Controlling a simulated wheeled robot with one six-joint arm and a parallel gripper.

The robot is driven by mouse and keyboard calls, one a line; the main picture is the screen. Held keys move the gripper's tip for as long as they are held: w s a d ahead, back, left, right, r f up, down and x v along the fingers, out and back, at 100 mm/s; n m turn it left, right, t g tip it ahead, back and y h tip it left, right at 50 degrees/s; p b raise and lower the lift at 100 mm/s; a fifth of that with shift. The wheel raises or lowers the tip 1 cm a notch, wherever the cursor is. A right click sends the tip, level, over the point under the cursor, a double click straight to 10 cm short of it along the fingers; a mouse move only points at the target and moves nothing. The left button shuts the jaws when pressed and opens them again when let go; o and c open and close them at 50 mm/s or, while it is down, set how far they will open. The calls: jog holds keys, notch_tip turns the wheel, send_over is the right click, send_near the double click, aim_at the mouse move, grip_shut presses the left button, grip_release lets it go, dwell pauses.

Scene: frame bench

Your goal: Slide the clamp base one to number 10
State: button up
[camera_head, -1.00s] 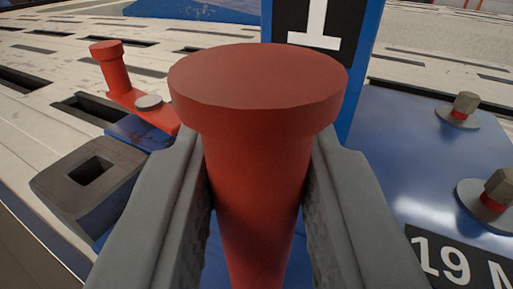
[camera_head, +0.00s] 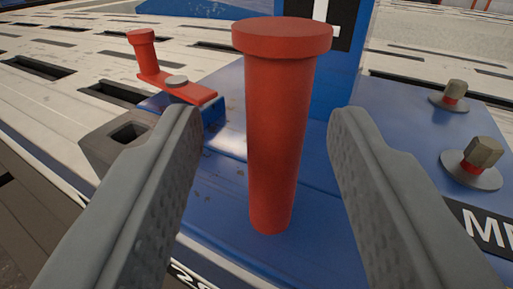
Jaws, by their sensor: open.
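The clamp base (camera_head: 225,225) is a blue metal block with a glossy top, seen from close up. A red pin (camera_head: 277,140) with a wide round head stands upright on it. My gripper (camera_head: 265,125) is open, one grey finger on each side of the red pin, with clear gaps to both. A black plate with a white mark like a "1" (camera_head: 322,15) is on the blue upright behind the pin, cut by the top edge. The number 10 is not visible in this view.
A smaller red lever with a knob (camera_head: 143,50) sits at the left beside a dark square-holed block (camera_head: 125,135). Two bolts (camera_head: 480,155) stand on the blue plate at the right, near a black label reading "M". Slotted pale bench (camera_head: 60,95) lies behind.

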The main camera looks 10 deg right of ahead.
jog(key=s+a, duration=0.2)
jog(key=s, duration=1.1)
jog(key=shift+a, duration=0.15)
jog(key=shift+s, duration=0.1)
